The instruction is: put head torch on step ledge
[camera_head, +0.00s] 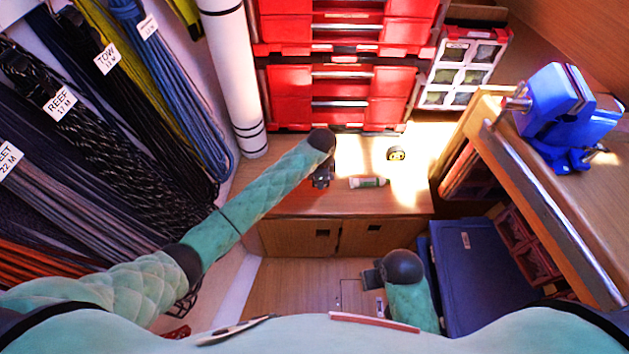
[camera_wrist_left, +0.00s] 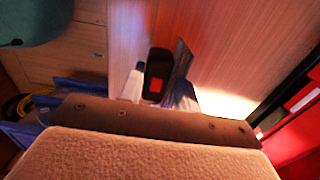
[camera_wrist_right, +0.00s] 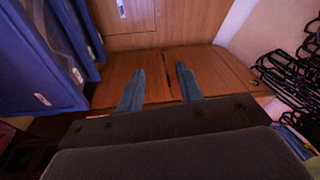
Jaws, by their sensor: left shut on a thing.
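My left gripper (camera_head: 322,179) hangs over the left part of the wooden ledge (camera_head: 290,203), which I take for the step ledge. In the left wrist view its fingers (camera_wrist_left: 159,88) are shut on a small black thing with a red square, which looks like the head torch (camera_wrist_left: 157,66). A dark flat piece shows beside it. In the head view the torch is mostly hidden by the hand, and I cannot tell whether it touches the ledge. My right gripper (camera_wrist_right: 160,84) is open and empty, low over the wooden floor.
A white-and-green tube (camera_head: 368,182) and a small yellow-black round thing (camera_head: 396,154) lie on the ledge. Red drawer boxes (camera_head: 340,90) stand behind. Coiled ropes (camera_head: 110,100) hang at left. A bench with a blue vise (camera_head: 565,110) is at right. Blue bins (camera_head: 470,270) stand below.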

